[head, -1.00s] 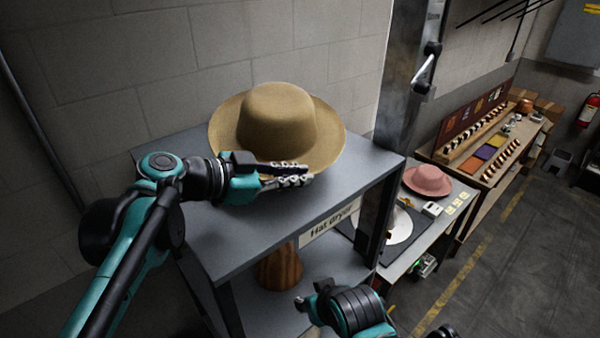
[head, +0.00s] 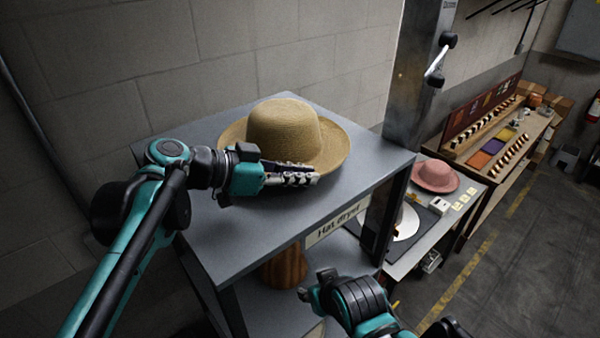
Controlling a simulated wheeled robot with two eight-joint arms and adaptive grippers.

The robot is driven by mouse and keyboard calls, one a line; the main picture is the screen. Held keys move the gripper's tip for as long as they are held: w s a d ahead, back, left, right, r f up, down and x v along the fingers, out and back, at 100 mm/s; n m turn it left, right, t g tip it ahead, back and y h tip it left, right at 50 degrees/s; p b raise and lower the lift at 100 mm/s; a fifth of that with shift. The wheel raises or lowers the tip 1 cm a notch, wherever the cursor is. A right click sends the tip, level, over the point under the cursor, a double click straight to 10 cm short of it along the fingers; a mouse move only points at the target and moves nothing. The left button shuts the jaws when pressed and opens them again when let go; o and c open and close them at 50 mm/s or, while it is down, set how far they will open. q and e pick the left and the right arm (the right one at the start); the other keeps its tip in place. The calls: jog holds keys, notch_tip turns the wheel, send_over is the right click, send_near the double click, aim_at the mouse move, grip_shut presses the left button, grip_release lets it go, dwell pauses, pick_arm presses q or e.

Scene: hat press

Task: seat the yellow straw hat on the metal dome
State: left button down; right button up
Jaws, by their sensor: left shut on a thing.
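The yellow straw hat (head: 283,128) is crown up at the top of the grey hat dryer shelf (head: 222,240). My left gripper (head: 312,176) is shut on the near side of its brim, with the fingers lying across the brim's front edge. I cannot tell whether the hat touches the shelf top. The metal dome (head: 408,222) seems to be the pale rounded form on a white disc to the right, partly hidden by the press column. My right gripper (head: 308,294) is low in front of the shelf, away from the hat; its fingers are too unclear to judge.
The upright metal press column (head: 411,100) with a lever handle (head: 440,62) stands between shelf and dome. A pink hat (head: 436,176) lies on the press table behind the disc. A brown wooden block (head: 285,268) is on the lower shelf. A block wall is close behind.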

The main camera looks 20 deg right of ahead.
pick_arm(q)
jog(key=shift+w, duration=0.15)
jog(key=shift+w+a+f, duration=0.1)
jog(key=shift+w+a, duration=0.05)
jog(key=shift+a, duration=0.05)
jog(key=shift+s+d+f, duration=0.1)
jog(key=shift+s+f, duration=0.1)
jog(key=shift+w+f+b, duration=0.15)
jog(key=shift+f+b, duration=0.2)
jog(key=shift+b, duration=0.1)
jog(key=c, duration=1.5)
grip_release()
jog(key=shift+c, duration=0.2)
